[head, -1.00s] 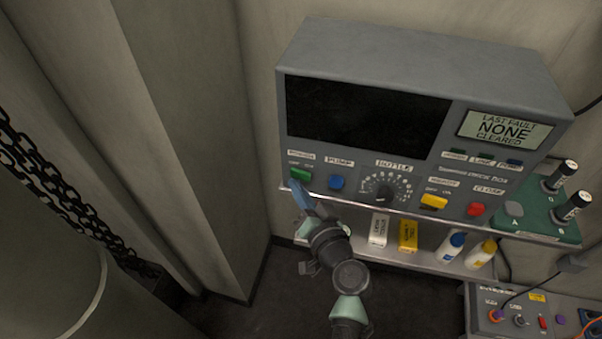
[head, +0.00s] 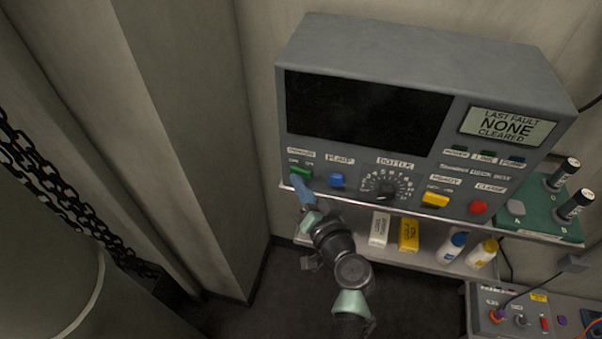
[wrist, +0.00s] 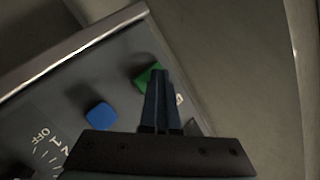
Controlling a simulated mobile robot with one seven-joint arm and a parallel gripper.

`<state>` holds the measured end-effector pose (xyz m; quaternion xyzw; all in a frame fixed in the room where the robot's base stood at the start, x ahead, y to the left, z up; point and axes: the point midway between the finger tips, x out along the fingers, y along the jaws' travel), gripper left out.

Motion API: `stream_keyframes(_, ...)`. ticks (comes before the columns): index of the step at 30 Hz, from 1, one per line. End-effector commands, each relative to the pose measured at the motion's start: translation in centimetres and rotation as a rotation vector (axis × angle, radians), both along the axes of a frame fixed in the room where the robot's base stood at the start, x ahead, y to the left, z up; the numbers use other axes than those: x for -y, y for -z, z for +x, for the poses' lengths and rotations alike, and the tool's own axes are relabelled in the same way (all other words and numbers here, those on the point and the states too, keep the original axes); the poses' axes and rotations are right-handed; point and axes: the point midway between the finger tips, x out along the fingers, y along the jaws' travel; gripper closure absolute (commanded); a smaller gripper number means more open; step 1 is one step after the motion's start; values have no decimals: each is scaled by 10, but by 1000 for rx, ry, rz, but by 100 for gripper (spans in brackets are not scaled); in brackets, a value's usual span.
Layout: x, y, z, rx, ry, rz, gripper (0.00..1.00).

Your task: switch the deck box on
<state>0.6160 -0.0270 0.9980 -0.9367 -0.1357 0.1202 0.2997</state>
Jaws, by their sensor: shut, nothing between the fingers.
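The deck box (head: 400,55) is a grey console on a shelf, with a dark, blank main screen (head: 365,112). Its small display (head: 507,126) reads "LAST FAULT NONE CLEARED". A green rocker switch (head: 301,171) sits at the lower left of its front, under a label with off/on marks. It also shows in the wrist view (wrist: 146,77), partly hidden by my fingers. My gripper (head: 299,184) is shut and empty, its blue fingertips at the green switch. I cannot tell whether they touch it. A blue button (head: 337,181) is to the right, beside a rotary dial (head: 385,187).
A yellow switch (head: 435,200) and a red button (head: 478,207) are further right. A green tray (head: 540,215) holds black-topped cylinders. Boxes and bottles (head: 452,247) stand on the lower shelf. A wall column (head: 195,130) is close on the left, with a chain (head: 60,190) beyond.

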Motion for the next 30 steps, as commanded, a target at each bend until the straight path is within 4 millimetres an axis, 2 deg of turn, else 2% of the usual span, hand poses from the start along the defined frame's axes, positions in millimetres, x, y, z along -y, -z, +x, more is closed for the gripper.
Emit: stream_keyframes(30, 6, -4, 10, 9, 6, -2, 100)
